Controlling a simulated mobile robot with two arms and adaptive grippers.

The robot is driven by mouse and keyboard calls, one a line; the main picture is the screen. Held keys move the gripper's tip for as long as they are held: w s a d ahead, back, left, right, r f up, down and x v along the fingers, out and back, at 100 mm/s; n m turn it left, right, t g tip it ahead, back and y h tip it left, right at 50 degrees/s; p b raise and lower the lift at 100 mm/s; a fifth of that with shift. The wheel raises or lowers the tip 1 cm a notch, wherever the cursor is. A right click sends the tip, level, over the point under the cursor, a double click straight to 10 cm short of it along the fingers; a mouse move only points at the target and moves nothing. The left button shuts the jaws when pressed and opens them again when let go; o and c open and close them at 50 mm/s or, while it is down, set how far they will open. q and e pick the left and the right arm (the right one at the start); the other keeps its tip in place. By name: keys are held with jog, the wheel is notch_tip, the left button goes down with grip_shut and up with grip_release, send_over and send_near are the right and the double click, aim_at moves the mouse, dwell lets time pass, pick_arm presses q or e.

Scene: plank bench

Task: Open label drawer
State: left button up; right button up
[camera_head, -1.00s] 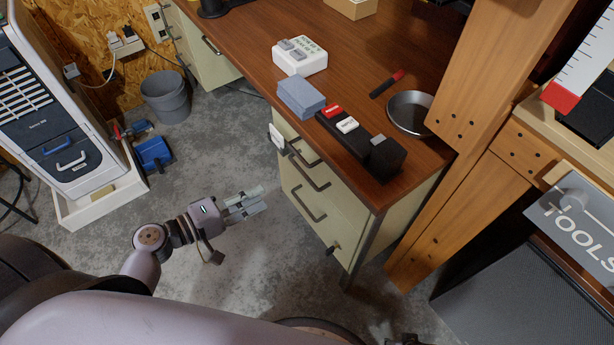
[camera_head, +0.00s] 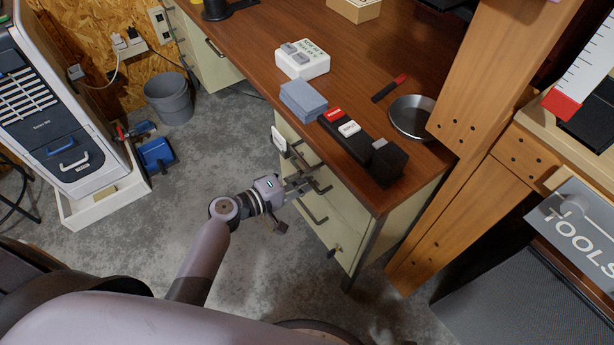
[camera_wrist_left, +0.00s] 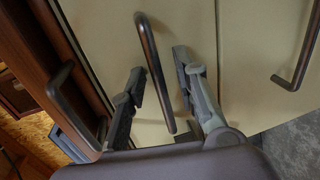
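The desk's cream drawer unit (camera_head: 335,225) shows dark bar handles on its front. A white label plate (camera_head: 278,139) sits near the top handle, at its left end. My left gripper (camera_head: 306,184) is at the drawer front, by the middle handle. In the left wrist view my left gripper (camera_wrist_left: 160,82) is open, with one finger on each side of the middle handle (camera_wrist_left: 153,70). Another handle (camera_wrist_left: 62,85) is to the left there, and the lower handle (camera_wrist_left: 302,50) is to the right. I cannot tell whether the fingers touch the middle handle. My right gripper is out of view.
The wooden desktop (camera_head: 350,70) above holds blue cards (camera_head: 303,99), a black block holder (camera_head: 345,140) and a metal bowl (camera_head: 408,117). A wooden post (camera_head: 425,230) stands right of the drawers. The grey floor (camera_head: 150,225) at left is clear near my arm.

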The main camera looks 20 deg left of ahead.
pick_arm(q)
jog(key=shift+c, duration=0.4)
grip_shut()
dwell(0.4)
